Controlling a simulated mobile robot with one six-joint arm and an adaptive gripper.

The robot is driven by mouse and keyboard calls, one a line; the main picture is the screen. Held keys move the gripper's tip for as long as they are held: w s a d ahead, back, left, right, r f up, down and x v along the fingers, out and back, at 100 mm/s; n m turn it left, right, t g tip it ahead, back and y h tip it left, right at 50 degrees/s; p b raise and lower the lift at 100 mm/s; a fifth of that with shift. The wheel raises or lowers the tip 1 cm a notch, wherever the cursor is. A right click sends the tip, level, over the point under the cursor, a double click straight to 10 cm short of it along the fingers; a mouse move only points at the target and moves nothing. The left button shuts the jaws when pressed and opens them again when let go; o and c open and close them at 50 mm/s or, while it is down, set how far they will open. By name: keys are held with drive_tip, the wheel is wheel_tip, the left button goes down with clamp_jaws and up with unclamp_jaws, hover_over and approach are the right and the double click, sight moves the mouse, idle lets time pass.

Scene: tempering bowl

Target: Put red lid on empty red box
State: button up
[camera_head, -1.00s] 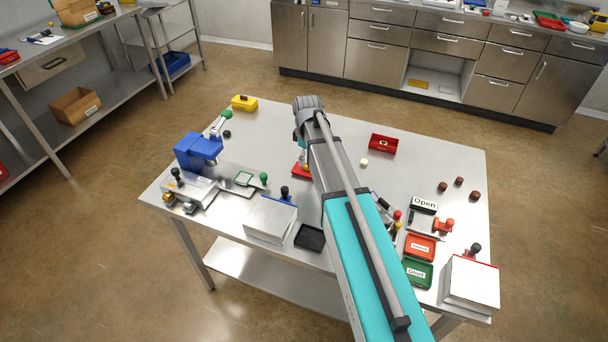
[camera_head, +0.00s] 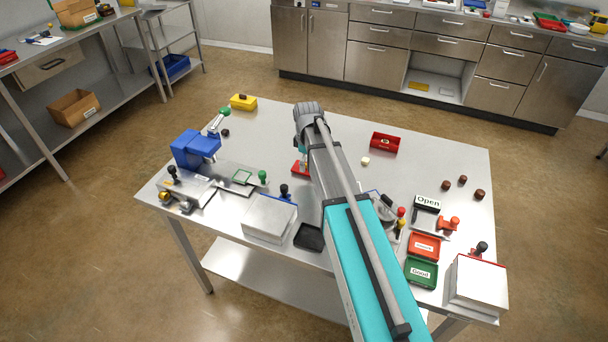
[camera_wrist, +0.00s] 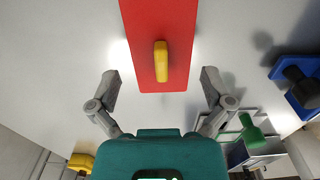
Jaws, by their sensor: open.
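The red lid (camera_wrist: 178,35) is a flat red plate with a yellow handle (camera_wrist: 161,62), lying on the metal table in the wrist view. My gripper (camera_wrist: 161,84) is open, with one finger on each side of the handle and neither touching it. In the head view, part of a red piece, likely the lid (camera_head: 298,168), shows beside my arm, which hides the rest of it and my gripper's fingers. A red box (camera_head: 384,143) stands to the right on the table, with a small dark spot on it. I cannot tell whether it is empty.
A blue machine (camera_head: 195,149) and a white block (camera_head: 270,217) stand to the left. Red (camera_head: 424,246) and green (camera_head: 421,272) labelled trays and an "Open" sign (camera_head: 428,202) stand front right. A small pale cube (camera_head: 365,161) lies near the red box. The back middle of the table is mostly clear.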

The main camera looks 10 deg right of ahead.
drive_tip(key=shift+f+b, duration=0.5)
drive_tip(key=shift+f, duration=0.3)
drive_tip(key=c, duration=0.6)
drive_tip(key=shift+s, duration=0.1)
drive_tip(key=shift+c, duration=0.6)
drive_tip(key=shift+r, duration=0.1)
